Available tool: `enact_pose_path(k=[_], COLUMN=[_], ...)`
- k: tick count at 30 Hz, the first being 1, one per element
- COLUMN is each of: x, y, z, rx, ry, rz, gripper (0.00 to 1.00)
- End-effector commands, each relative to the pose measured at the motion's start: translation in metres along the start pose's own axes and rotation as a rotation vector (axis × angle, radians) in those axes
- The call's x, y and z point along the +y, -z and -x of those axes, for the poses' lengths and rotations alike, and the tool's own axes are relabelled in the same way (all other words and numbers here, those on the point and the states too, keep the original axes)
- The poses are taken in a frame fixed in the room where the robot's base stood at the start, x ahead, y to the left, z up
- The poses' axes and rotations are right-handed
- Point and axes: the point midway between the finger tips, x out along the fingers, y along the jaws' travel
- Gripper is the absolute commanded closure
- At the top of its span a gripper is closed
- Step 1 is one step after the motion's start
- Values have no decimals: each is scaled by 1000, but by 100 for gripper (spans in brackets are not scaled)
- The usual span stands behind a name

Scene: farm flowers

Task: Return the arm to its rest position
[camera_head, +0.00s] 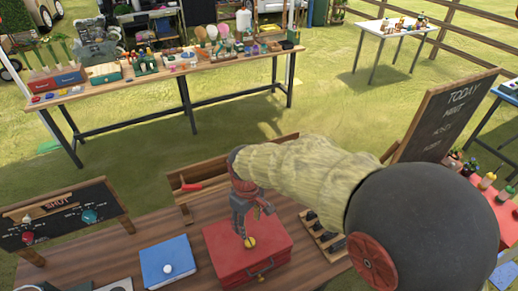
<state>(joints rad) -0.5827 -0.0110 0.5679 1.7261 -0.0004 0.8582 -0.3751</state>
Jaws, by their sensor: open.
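My arm (310,178) reaches in from the right, with its large dark joint nearest the camera. My gripper (254,228) points down over the red box (222,245) on the wooden table. It is open. A small yellow round thing (249,242) sits on the box lid just below the fingers. I cannot tell whether the fingertips touch it. The box is shut, with a handle on its front side.
A dark rack (318,240) lies to the right. A chalkboard (440,118) stands at right. A long loaded table (130,90) is behind, with grass between.

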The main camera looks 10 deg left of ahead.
Motion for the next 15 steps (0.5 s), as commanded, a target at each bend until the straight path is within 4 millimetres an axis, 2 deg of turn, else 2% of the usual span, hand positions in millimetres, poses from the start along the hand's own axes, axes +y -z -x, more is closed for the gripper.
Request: enact_pose_path(k=[7,10,12,15], x=[-1,-11,-16,-11], y=[-3,-28,-45,-74], z=[-2,-11,-2,15], rx=[-8,-51,-52,-31], ry=[3,17,16,9], rz=[-56,-118,-166,-255], gripper=[52,52,52,52])
